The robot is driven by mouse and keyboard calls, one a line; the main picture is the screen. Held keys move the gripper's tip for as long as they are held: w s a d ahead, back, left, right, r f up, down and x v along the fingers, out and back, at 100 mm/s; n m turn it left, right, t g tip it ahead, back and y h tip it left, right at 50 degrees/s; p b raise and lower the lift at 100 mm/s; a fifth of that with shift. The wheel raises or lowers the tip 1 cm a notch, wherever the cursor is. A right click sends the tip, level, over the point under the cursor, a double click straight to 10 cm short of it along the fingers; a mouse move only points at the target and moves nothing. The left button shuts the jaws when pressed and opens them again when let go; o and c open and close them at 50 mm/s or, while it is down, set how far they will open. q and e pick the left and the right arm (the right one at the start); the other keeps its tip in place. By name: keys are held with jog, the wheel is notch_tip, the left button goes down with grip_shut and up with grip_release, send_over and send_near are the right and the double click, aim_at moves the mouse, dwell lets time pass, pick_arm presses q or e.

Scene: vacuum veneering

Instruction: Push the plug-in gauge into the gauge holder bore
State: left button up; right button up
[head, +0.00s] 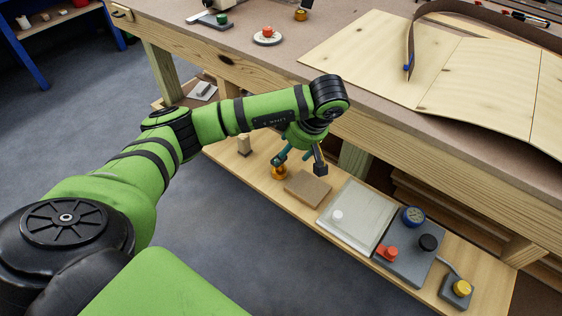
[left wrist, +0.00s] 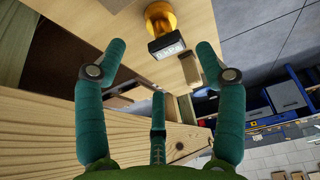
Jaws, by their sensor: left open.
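A brass-yellow gauge (head: 279,173) stands on the low wooden shelf under the bench. In the left wrist view it shows as a yellow body (left wrist: 163,16) with a dark, lettered display face (left wrist: 168,47). My left gripper (head: 300,164) is open above the shelf, close to the gauge. In the left wrist view the teal fingers (left wrist: 148,60) are spread wide, with nothing between them. The gauge appears beyond their tips, and I cannot tell whether a finger touches it. I cannot make out the gauge holder bore for certain. My right gripper is not in view.
A small wooden block (head: 243,145) and a brown board (head: 308,188) lie near the gauge on the shelf (head: 222,153). A pale panel (head: 348,219) and a grey unit with coloured knobs (head: 397,268) are farther right. The bench edge (head: 240,65) overhangs.

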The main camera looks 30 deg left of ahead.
pick_arm(q)
jog(key=x, duration=0.4)
jog(key=p+x, duration=0.1)
jog(key=x, duration=0.1)
jog(key=shift+s+a, duration=0.25)
jog(key=shift+a, duration=0.15)
jog(key=shift+a+f, duration=0.15)
jog(key=shift+f, duration=0.15)
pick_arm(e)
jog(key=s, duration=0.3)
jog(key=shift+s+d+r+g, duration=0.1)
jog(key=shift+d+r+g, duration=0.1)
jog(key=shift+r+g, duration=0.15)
pick_arm(q)
jog(key=shift+c, duration=0.4)
jog(key=c, duration=1.3)
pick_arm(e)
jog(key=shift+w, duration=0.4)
pick_arm(q)
grip_shut()
